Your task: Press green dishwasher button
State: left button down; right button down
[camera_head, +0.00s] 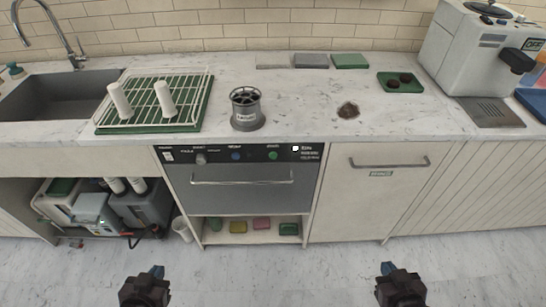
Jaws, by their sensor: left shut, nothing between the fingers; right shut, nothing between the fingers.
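The dishwasher (243,203) is built in under the counter, with a dark control panel along its top and a horizontal bar handle. The green button (273,155) sits on the right part of that panel, to the right of a blue button (236,155) and a grey knob (201,158). My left gripper (157,271) is shut and empty, low in front of the cabinets, left of the dishwasher. My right gripper (387,268) is shut and empty, low and right of the dishwasher. Both are well apart from the panel.
A white bin (181,229) stands on the floor; the floor between my grippers is clear.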

jog(key=shift+s, duration=0.15)
pick_arm(q)
jog(key=shift+w+r, duration=0.1)
jog(key=shift+w, duration=0.1)
pick_arm(e)
jog(key=shift+s+f, duration=0.25)
jog(key=shift+s, duration=0.05)
pick_arm(q)
jog(key=shift+w, duration=0.1)
pick_arm(e)
jog(key=shift+w+r, duration=0.1)
jog(key=shift+w, duration=0.1)
